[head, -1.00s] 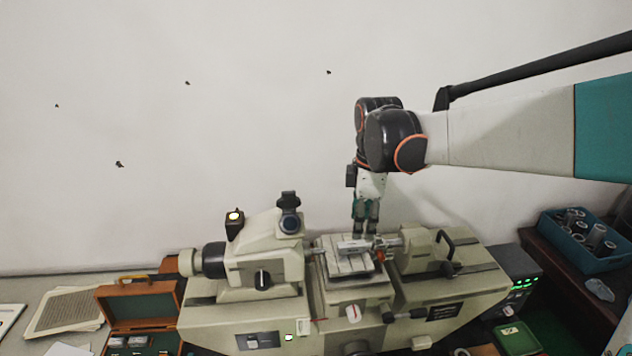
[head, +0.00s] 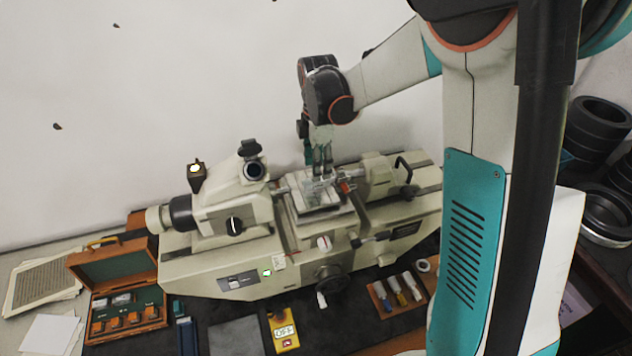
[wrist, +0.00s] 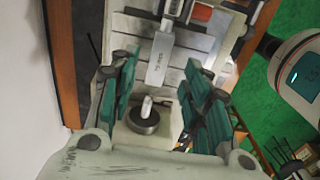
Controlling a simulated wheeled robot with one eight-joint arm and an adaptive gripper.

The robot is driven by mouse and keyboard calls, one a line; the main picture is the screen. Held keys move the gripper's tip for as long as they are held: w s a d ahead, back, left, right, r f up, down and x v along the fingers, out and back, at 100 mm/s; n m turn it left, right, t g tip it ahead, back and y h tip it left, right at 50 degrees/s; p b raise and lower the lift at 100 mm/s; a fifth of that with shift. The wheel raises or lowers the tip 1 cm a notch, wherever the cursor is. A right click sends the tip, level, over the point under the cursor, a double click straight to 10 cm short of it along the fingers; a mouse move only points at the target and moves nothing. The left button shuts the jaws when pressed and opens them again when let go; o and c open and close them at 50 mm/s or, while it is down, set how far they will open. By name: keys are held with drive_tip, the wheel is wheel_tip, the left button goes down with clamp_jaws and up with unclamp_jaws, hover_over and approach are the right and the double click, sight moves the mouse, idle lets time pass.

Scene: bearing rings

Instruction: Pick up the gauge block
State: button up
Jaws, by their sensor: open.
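The gauge block (wrist: 157,62), a light grey bar with small dark marking, lies on the slotted stage (wrist: 202,42) of the measuring machine. In the head view it is small and partly hidden, so its outline is unclear. My gripper (head: 321,168) is over the stage in the head view, pointing down. In the wrist view my gripper (wrist: 158,85) has its green fingers spread apart, with nothing held between them. The block's near end lies in the gap between the fingers as seen there; I cannot tell the height left between them.
A round dark disc (wrist: 143,119) with a pale peg sits near the block. The machine's headstock (head: 232,205) and tailstock (head: 378,182) flank the stage.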

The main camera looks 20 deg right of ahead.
drive_tip(key=shift+a+f+p, duration=0.15)
drive_tip(key=shift+f+p, duration=0.3)
drive_tip(key=shift+f, duration=2.15)
clamp_jaws()
